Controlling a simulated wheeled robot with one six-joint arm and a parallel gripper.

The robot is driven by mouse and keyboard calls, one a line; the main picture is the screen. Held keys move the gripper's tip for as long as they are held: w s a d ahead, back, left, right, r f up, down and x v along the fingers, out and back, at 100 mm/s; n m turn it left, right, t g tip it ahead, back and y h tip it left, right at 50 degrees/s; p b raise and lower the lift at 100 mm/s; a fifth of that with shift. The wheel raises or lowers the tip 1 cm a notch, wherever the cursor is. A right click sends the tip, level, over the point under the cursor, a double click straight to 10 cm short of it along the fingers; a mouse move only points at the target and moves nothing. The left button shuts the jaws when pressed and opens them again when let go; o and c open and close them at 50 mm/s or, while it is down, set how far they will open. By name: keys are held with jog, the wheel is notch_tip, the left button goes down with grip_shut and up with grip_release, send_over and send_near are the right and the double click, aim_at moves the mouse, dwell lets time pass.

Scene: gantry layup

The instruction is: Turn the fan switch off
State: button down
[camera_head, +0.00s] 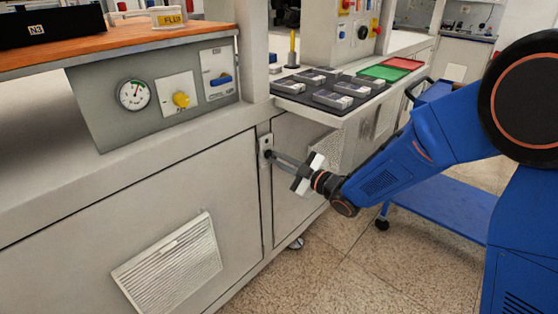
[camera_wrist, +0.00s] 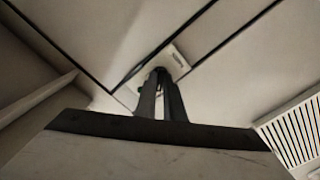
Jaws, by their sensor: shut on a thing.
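A small light plate (camera_head: 266,143) is fixed to the cabinet front below the worktop, beside a door seam. It also shows in the wrist view (camera_wrist: 177,61), with a label too small to read. My gripper (camera_head: 270,155) reaches the plate from the right, its fingers close together on a small dark part there, mostly hidden by the fingertips. The fingers show in the wrist view (camera_wrist: 159,78) too. A yellow knob (camera_head: 181,99) and a blue switch (camera_head: 220,80) sit on the grey panel, up and left, away from my gripper. I cannot read which control is the fan switch.
A round gauge (camera_head: 133,94) sits on the same panel. A vented grille (camera_head: 168,265) is on the lower cabinet door. A dark tray (camera_head: 325,100) with several grey parts stands on the worktop above my gripper. A blue cart (camera_head: 445,210) stands to the right.

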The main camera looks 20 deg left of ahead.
jog(key=shift+n, duration=0.6)
jog(key=c, duration=1.9)
grip_release()
jog(key=shift+o, duration=0.2)
jog(key=shift+d, duration=0.1)
jog(key=v, duration=1.7)
jog(key=shift+d, duration=0.15)
